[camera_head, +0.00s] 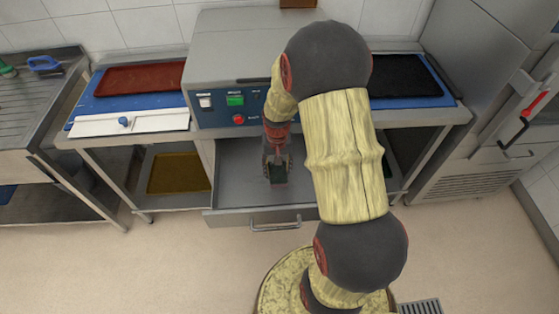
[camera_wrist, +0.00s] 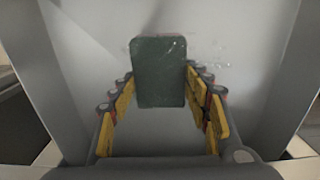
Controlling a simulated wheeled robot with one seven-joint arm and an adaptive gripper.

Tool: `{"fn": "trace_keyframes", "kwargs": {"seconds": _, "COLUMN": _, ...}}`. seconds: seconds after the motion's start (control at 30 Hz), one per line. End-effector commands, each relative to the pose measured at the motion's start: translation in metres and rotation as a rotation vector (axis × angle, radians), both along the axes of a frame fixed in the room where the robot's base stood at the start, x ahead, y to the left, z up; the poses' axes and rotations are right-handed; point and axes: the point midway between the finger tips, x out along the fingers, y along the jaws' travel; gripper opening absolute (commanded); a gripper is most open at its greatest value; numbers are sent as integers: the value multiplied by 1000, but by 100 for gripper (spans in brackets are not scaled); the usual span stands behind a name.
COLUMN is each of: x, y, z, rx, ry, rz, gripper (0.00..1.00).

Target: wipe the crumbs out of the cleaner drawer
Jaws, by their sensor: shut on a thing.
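The cleaner drawer (camera_head: 231,183) is a grey metal drawer pulled out under the grey machine, with its handle at the front. My gripper (camera_head: 276,172) reaches down into the open drawer. In the wrist view my gripper (camera_wrist: 160,85) is shut on a dark green block (camera_wrist: 160,72), which looks like a sponge or scrubbing pad. The block also shows in the head view (camera_head: 278,175). Small pale crumbs (camera_wrist: 219,60) lie on the drawer floor to the right of the block in the wrist view. Whether the block touches the floor I cannot tell. My arm hides the drawer's right part in the head view.
The machine (camera_head: 236,55) with switches stands above the drawer. A red tray (camera_head: 140,78) lies on the left, a black tray (camera_head: 403,76) on the right. A yellow tray (camera_head: 180,172) is on the lower shelf. The floor (camera_head: 170,255) in front at left is clear.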

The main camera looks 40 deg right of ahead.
Motion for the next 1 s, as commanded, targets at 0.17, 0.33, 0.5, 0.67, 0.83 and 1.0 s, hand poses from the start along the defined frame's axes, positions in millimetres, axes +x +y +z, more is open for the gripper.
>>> {"fn": "trace_keyframes", "kwargs": {"seconds": 0.17, "x": 5, "y": 0, "z": 20, "rx": -1, "ry": -1, "rz": 3, "gripper": 28}}
{"fn": "trace_keyframes", "kwargs": {"seconds": 0.33, "x": 9, "y": 0, "z": 33, "rx": -1, "ry": -1, "rz": 4, "gripper": 28}}
{"fn": "trace_keyframes", "kwargs": {"seconds": 0.5, "x": 10, "y": 0, "z": 36, "rx": 0, "ry": 0, "rz": 5, "gripper": 28}}
{"fn": "trace_keyframes", "kwargs": {"seconds": 0.67, "x": 10, "y": 0, "z": 35, "rx": 0, "ry": 0, "rz": 4, "gripper": 28}}
{"fn": "trace_keyframes", "kwargs": {"seconds": 0.83, "x": 10, "y": 0, "z": 36, "rx": 0, "ry": 0, "rz": 4, "gripper": 28}}
{"fn": "trace_keyframes", "kwargs": {"seconds": 1.0, "x": 10, "y": 1, "z": 37, "rx": 0, "ry": 0, "rz": 5, "gripper": 28}}
